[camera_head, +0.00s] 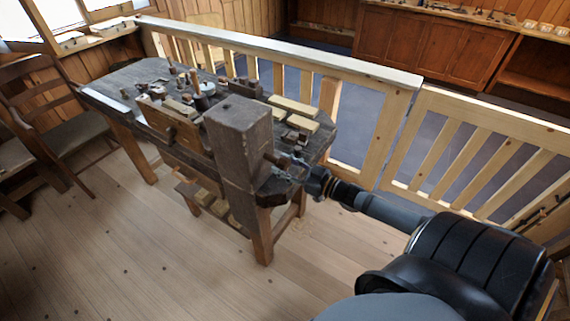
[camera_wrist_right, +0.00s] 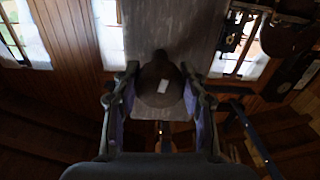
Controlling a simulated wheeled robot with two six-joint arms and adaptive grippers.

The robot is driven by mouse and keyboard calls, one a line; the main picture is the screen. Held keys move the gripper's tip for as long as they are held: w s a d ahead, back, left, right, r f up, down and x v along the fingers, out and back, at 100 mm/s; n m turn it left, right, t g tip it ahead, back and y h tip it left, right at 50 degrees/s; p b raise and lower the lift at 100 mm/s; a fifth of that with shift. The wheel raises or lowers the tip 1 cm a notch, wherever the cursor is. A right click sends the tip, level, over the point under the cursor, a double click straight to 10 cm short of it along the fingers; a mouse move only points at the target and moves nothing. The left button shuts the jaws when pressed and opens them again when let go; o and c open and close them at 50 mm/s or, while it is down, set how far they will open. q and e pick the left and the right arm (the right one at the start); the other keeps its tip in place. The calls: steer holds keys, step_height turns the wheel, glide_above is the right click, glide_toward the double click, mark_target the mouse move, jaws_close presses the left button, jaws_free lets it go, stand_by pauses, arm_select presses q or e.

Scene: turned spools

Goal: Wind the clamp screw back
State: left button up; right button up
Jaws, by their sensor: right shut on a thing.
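The clamp screw (camera_head: 276,160) is a brown wooden shaft that sticks out of the right side of the tall grey wooden block (camera_head: 236,130) on the workbench. My right gripper (camera_head: 294,165) reaches it from the right and is shut on its outer end. In the right wrist view the screw's dark rounded end (camera_wrist_right: 160,82), with a small pale mark, sits between the two fingers of my right gripper (camera_wrist_right: 160,90). The grey block lies straight behind it. In the head view the fingers hide the screw's outer end. My left gripper is not in view.
The workbench (camera_head: 122,76) carries several wooden pieces and tools, with pale wood blocks (camera_head: 292,106) behind the tall block. A wooden railing (camera_head: 380,72) runs close behind it. Chairs (camera_head: 65,130) stand at the left. The floor (camera_head: 130,240) in front is clear.

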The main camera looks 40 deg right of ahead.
mark_target(288, 168)
steer(key=shift+r+n, duration=0.2)
steer(key=shift+n, duration=0.5)
steer(key=shift+f+n, duration=0.15)
steer(key=shift+n, duration=0.25)
steer(key=o, duration=1.2)
steer(key=shift+c, duration=0.2)
steer(key=v, duration=0.6)
steer(key=shift+s+f, duration=0.1)
steer(key=shift+s, duration=0.15)
steer(key=shift+s+d, duration=0.3)
steer(key=shift+s, duration=0.15)
